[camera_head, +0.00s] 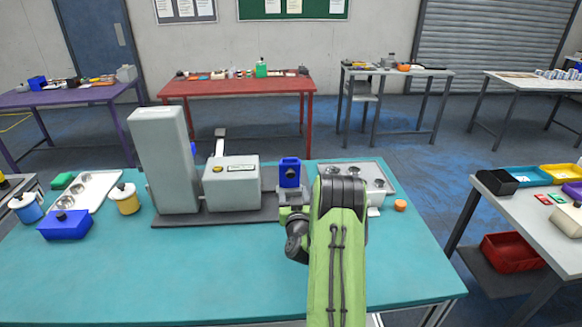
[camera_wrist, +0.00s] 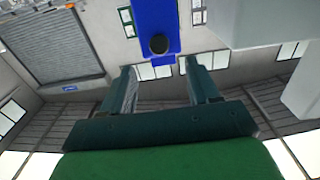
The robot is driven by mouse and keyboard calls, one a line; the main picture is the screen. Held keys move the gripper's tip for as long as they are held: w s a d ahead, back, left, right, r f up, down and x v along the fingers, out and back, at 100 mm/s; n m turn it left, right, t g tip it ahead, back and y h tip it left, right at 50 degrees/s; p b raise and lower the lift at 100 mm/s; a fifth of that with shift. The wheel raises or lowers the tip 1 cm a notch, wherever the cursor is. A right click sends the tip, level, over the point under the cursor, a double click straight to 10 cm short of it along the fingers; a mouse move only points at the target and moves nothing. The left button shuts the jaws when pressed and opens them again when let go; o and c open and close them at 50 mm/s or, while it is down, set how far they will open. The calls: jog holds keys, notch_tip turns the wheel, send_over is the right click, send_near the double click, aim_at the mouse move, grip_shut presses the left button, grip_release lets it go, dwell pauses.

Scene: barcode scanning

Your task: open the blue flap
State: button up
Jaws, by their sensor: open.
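The blue flap (camera_head: 290,167) stands upright at the right end of the grey machine (camera_head: 232,184) on the teal table. A dark round knob sits on its face. In the wrist view the blue flap (camera_wrist: 154,12) hangs in from the top edge, with its black knob (camera_wrist: 158,44) near its lower end. My gripper (camera_wrist: 158,70) is open, its two fingers spread on either side below the knob in the picture. Nothing shows between the fingers, and I see no contact with the knob. In the head view my arm hides most of the gripper.
A tall grey block (camera_head: 165,160) stands left of the machine. A metal tray with round cups (camera_head: 337,168) is behind my arm, and an orange puck (camera_head: 400,205) lies right of it. A blue lidded box (camera_head: 65,226) sits at left. The table front is clear.

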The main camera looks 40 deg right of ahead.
aim_at(291, 176)
jog(key=p+x, duration=0.2)
jog(key=x, duration=0.7)
jog(key=shift+d+p, duration=0.1)
jog(key=shift+p, duration=0.3)
jog(key=shift+c, duration=0.4)
grip_shut()
